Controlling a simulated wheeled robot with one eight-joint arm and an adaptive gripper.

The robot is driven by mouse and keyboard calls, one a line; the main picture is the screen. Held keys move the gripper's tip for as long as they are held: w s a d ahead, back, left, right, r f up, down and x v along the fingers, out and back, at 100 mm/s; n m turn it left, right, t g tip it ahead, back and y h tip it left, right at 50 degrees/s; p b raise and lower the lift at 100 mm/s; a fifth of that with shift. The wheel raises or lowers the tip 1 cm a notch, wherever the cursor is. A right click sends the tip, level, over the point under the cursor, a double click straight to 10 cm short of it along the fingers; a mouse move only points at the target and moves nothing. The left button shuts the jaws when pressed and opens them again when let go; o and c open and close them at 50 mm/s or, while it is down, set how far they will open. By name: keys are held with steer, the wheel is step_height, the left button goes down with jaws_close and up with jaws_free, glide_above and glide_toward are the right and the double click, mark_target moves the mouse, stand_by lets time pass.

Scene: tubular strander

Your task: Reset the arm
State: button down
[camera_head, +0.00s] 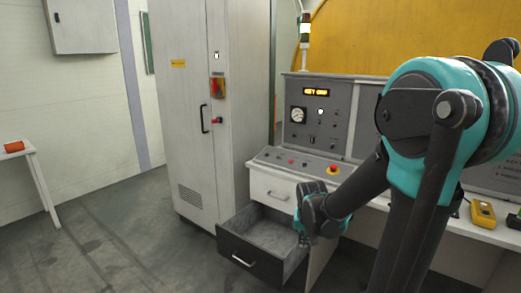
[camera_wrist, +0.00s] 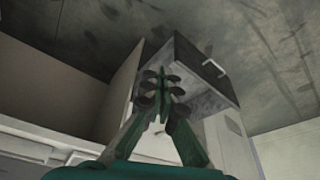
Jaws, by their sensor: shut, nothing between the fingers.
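My arm, teal and dark grey, reaches from the right side of the head view down toward the open drawer. My gripper (camera_wrist: 162,95) shows in the wrist view with its fingers brought together and nothing between them. In the head view its end (camera_head: 305,232) is small and dark, beside the right side of the open drawer (camera_head: 250,258). The drawer has a dark front with a light handle, and its visible interior looks empty. The drawer also shows in the wrist view (camera_wrist: 207,65), behind the fingers. I cannot tell whether the gripper touches it.
A closed white drawer (camera_head: 272,192) sits above the open one, under the control console (camera_head: 315,125). A tall grey cabinet (camera_head: 188,110) stands left of it. A yellow handheld device (camera_head: 483,214) lies on the desk at right. A small table (camera_head: 35,170) holds an orange object. Floor at left is clear.

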steer(key=s+d+f+n, duration=0.1)
steer(key=s+d, duration=0.1)
steer(key=s, duration=0.4)
steer(key=s+d, duration=0.2)
steer(key=s, duration=0.5)
steer(key=shift+s+f+n+t, duration=0.25)
steer(key=shift+f+n+t, duration=0.05)
steer(key=shift+f+n, duration=0.1)
